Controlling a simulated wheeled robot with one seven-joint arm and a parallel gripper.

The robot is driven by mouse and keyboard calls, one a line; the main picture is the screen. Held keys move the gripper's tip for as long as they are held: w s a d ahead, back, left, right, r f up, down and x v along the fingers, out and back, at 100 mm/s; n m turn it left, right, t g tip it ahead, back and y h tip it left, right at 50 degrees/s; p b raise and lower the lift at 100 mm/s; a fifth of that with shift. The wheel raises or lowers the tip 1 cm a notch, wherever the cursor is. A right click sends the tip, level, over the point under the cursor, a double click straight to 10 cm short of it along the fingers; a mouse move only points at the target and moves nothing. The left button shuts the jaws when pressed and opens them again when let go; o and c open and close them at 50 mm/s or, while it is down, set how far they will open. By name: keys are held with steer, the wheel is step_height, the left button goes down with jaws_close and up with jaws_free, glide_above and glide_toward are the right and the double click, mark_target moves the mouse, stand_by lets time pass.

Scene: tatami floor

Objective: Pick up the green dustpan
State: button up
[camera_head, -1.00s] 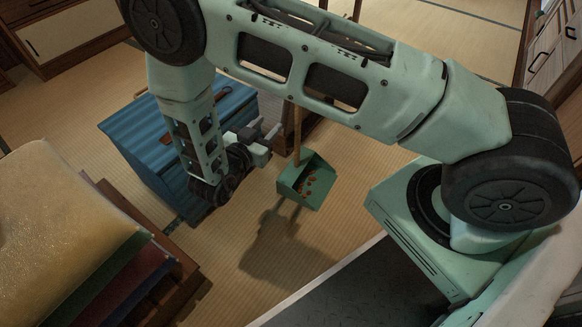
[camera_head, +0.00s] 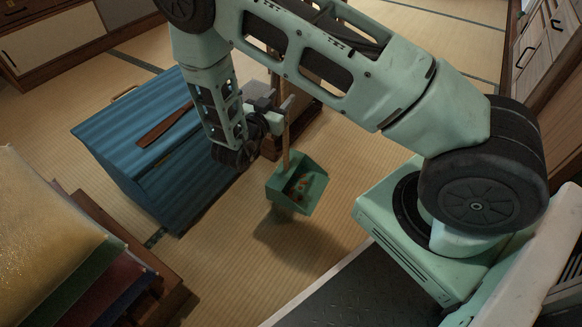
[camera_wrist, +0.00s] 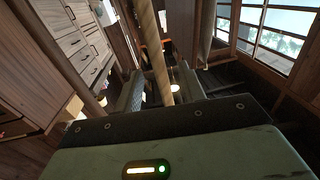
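The green dustpan (camera_head: 297,186) has a boxy pan with brown patches inside and a long upright wooden handle (camera_head: 287,140). My gripper (camera_head: 284,104) is at the handle, well above the pan. In the wrist view the handle (camera_wrist: 148,25) runs down between my two fingers (camera_wrist: 158,90). The fingers look apart, with small light gaps beside the handle. The pan is not visible in the wrist view.
A blue ribbed chest (camera_head: 125,130) stands close to the left of my gripper. Stacked cushions (camera_head: 45,235) lie on a wooden stand at lower left. Drawers (camera_head: 540,45) line the upper right. Bare tatami (camera_head: 215,270) lies in front of the dustpan.

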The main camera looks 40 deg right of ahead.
steer(key=b+x, duration=0.3)
steer(key=x, duration=0.1)
steer(key=shift+w+d+r, duration=0.1)
steer(key=shift+d, duration=0.1)
steer(key=shift+w+d+r, duration=0.15)
steer(key=shift+d, duration=0.1)
jaws_close()
